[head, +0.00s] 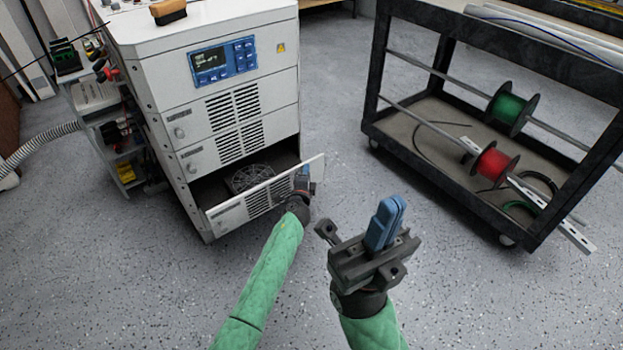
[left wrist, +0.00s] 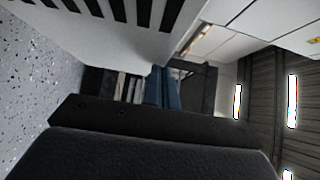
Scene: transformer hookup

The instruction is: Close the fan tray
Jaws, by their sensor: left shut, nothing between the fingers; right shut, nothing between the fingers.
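The fan tray (head: 262,197) is the bottom drawer of a white cabinet (head: 215,75). It is pulled partly out, and a round fan grille (head: 250,178) shows inside behind its vented front panel. My left gripper (head: 303,178) is shut and empty at the right end of that panel; I cannot tell whether it touches. In the left wrist view its blue fingers (left wrist: 162,88) are together, close beside a white slotted panel (left wrist: 130,30). My right gripper (head: 385,222) is shut and empty, fingers up, above the floor to the right of the tray.
A dark cart (head: 440,62) with a green spool (head: 510,108) and a red spool (head: 494,163) stands at the right. A shelf with equipment (head: 112,125) stands left of the cabinet. A brush (head: 168,11) lies on top of the cabinet. The speckled floor (head: 130,270) in front is clear.

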